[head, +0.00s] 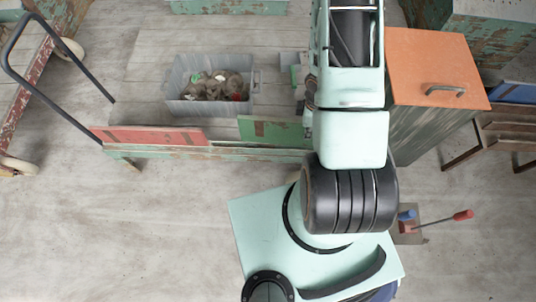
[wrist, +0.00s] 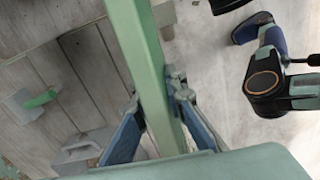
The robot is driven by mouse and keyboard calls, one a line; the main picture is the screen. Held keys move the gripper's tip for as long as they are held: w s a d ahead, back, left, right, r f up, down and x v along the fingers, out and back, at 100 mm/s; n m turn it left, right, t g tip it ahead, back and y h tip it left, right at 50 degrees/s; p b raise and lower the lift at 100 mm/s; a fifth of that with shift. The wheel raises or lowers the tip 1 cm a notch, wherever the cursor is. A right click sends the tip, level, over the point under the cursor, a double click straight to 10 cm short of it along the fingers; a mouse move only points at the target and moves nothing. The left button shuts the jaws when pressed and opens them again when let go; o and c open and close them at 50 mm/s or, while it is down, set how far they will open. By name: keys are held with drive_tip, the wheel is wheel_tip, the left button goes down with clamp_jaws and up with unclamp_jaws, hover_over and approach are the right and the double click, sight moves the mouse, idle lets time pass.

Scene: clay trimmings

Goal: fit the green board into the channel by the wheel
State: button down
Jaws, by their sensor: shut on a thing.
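The green board (head: 281,134) stands on edge along the front of the wooden table in the head view, with a dark reddish mark near its left end. Its right part is behind my arm. In the wrist view it is a long green bar (wrist: 150,68) between the blue fingers of my gripper (wrist: 168,132), which is shut on it. The gripper is hidden by my arm in the head view. I cannot make out the wheel, or whether the board sits in the channel or above it.
A red board (head: 150,138) stands along the table's front edge to the left. A grey bin (head: 182,103) of clay scraps sits on the table (head: 140,70). A green-handled float (wrist: 40,99) lies near the board. An orange-topped cabinet (head: 425,65) stands right of my arm.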

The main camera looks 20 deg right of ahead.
sight(283, 133)
drive_tip(key=shift+s+f, duration=0.15)
drive_tip(key=shift+f, duration=0.35)
drive_tip(key=shift+a+f+n+b, duration=0.25)
drive_tip(key=shift+a+n+b, duration=0.05)
drive_tip(key=w+a+f, duration=0.1)
drive_tip(key=a, duration=0.1)
drive_tip(key=w+a+f+b, duration=0.1)
drive_tip(key=w+a, duration=0.1)
drive_tip(key=w+a+f+b, duration=0.1)
drive_tip(key=a, duration=0.1)
drive_tip(key=shift+w+a+f, duration=0.15)
drive_tip(key=shift+f, duration=0.05)
drive_tip(key=w+a+f+b, duration=0.1)
drive_tip(key=f+b, duration=0.1)
drive_tip(key=f, duration=0.1)
drive_tip(key=w+a+f+b, duration=0.1)
drive_tip(key=a+f+b, duration=0.1)
drive_tip(key=f, duration=0.1)
drive_tip(key=w+a+f+b, duration=0.1)
drive_tip(key=a+f+b, duration=0.1)
drive_tip(key=f+b, duration=0.1)
drive_tip(key=c, duration=2.1)
unclamp_jaws()
drive_tip(key=shift+s+d+f, duration=0.1)
drive_tip(key=shift+d+f, duration=0.05)
drive_tip(key=shift+o, duration=0.7)
drive_tip(key=shift+r, duration=0.2)
